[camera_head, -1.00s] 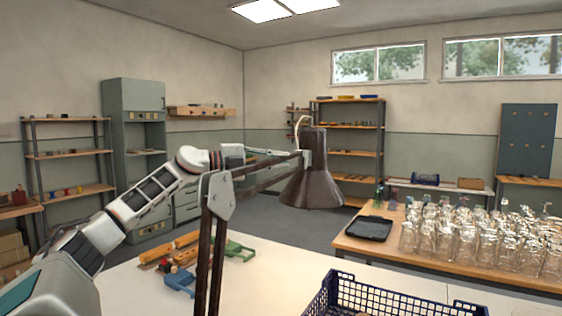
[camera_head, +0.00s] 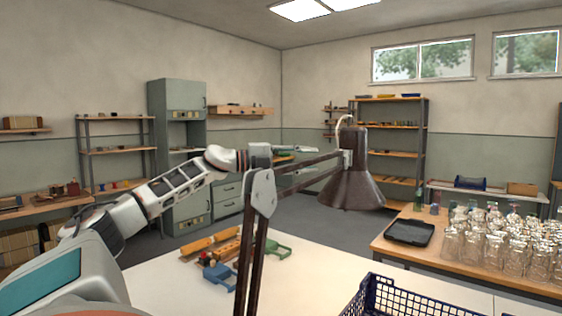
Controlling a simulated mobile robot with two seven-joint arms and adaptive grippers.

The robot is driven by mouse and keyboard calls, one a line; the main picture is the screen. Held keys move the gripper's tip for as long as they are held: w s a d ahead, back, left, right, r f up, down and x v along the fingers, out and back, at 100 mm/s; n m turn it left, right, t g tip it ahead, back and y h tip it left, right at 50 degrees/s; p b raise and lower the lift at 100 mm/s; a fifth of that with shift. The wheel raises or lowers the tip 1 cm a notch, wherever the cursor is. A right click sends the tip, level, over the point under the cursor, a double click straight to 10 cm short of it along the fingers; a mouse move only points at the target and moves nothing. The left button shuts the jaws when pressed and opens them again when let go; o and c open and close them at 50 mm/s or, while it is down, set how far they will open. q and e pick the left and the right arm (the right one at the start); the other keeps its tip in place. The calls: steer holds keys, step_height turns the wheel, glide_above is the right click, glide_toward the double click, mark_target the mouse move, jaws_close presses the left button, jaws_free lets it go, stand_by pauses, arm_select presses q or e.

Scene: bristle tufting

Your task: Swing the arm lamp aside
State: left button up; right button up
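The arm lamp (camera_head: 351,186) stands at the middle of the view. It has a dark brown cone shade pointing down, a pale joint plate and dark double-bar arms rising from the worktable's front. Its upper arm reaches right to the shade. My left gripper (camera_head: 304,150) is extended from the left at the height of the lamp's upper arm, left of the shade. Its fingers overlap the upper arm in the picture; I cannot tell whether they touch it or how far apart they are. My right gripper is not in view.
The white worktable (camera_head: 310,285) holds a blue clamp-like piece (camera_head: 219,275), a green one (camera_head: 277,250) and orange rollers (camera_head: 211,242). A dark blue crate (camera_head: 400,298) stands at front right. Beyond it, a wooden table holds a black tray (camera_head: 410,232) and many glass jars (camera_head: 490,240).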

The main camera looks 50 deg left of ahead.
arm_select(q)
steer(key=v, duration=0.8)
stand_by(0.8)
